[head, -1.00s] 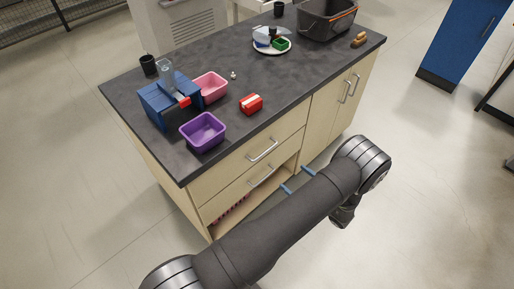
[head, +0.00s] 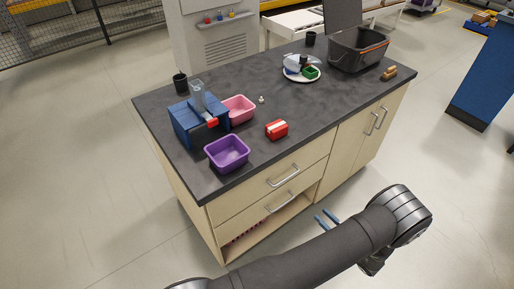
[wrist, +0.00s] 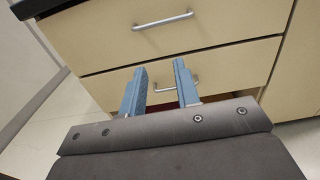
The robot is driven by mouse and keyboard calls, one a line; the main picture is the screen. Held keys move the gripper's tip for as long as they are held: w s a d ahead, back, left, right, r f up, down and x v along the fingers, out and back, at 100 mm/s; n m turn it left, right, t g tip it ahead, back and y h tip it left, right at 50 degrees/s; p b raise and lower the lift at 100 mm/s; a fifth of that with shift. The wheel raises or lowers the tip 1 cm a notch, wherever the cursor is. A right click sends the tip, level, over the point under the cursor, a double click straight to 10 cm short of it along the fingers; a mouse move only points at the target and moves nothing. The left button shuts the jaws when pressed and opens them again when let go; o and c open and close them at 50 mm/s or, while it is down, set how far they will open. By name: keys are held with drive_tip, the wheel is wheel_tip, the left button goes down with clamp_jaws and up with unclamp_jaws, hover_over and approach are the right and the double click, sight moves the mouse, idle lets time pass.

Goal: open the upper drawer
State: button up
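The upper drawer (head: 266,183) is shut in the pale wooden cabinet, just under the dark worktop, with a silver bar handle (head: 283,176). In the wrist view the upper drawer (wrist: 220,33) and its handle (wrist: 163,20) show at the top. The lower drawer (wrist: 245,65) is below it, and its handle (wrist: 180,86) shows partly behind the fingers. My gripper (wrist: 160,86) is open and empty, its two blue fingers apart in front of the lower drawer. In the head view my gripper (head: 326,219) is low in front of the cabinet, apart from both handles.
An open shelf (head: 250,240) lies under the drawers, and a cupboard door (head: 345,150) is to the right. On the worktop (head: 190,165) are a purple bin (head: 227,153), a pink bin (head: 239,109), a red block (head: 276,130) and a grey crate (head: 357,50). The floor in front is clear.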

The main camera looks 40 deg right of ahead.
drive_tip(key=w+r+n, duration=0.1)
drive_tip(key=n, duration=0.3)
drive_tip(key=n+g, duration=0.2)
drive_tip(key=n, duration=1.2)
approach(284, 180)
drive_tip(key=w, duration=0.3)
drive_tip(key=w+f, duration=0.1)
drive_tip(key=w, duration=0.2)
drive_tip(key=w+f, duration=0.1)
drive_tip(key=w, duration=0.3)
drive_tip(key=shift+d+f, duration=0.15)
drive_tip(key=shift+c, duration=0.4)
clamp_jaws()
